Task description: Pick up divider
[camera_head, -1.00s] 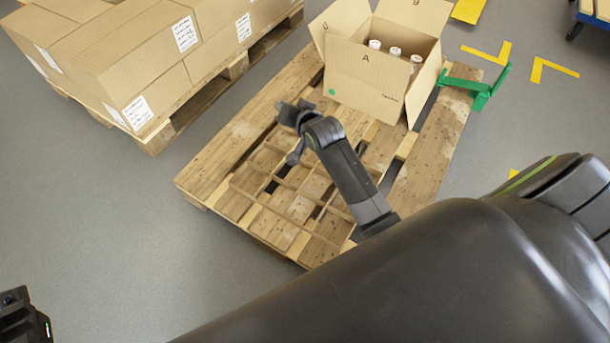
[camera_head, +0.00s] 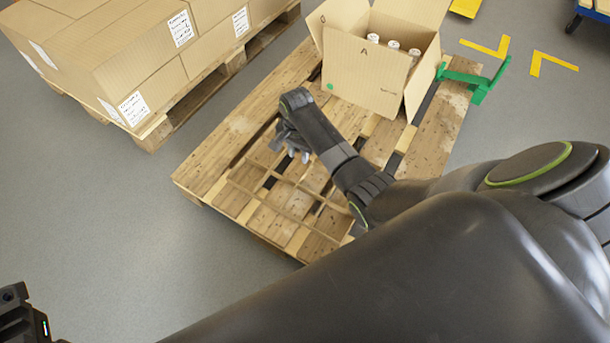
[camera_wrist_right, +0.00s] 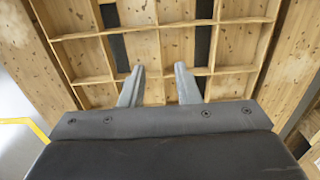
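The divider (camera_head: 277,213) is a thin cardboard-coloured grid lying on the wooden pallet (camera_head: 205,158). It also fills the upper part of the right wrist view (camera_wrist_right: 85,34). My right gripper (camera_head: 288,150) is over the far end of the divider in the head view. In the right wrist view its two fingers (camera_wrist_right: 160,78) are apart with pallet boards and grid visible between them, and their tips are close to a long strip of the grid. Contact with the grid cannot be told. My left gripper (camera_head: 25,318) is only partly seen at the lower left corner; its fingers are not visible.
An open cardboard box (camera_head: 362,78) with several white-capped bottles (camera_head: 393,44) stands at the back of the pallet. Stacked closed boxes (camera_head: 115,60) on another pallet are at the upper left. The left floor is clear.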

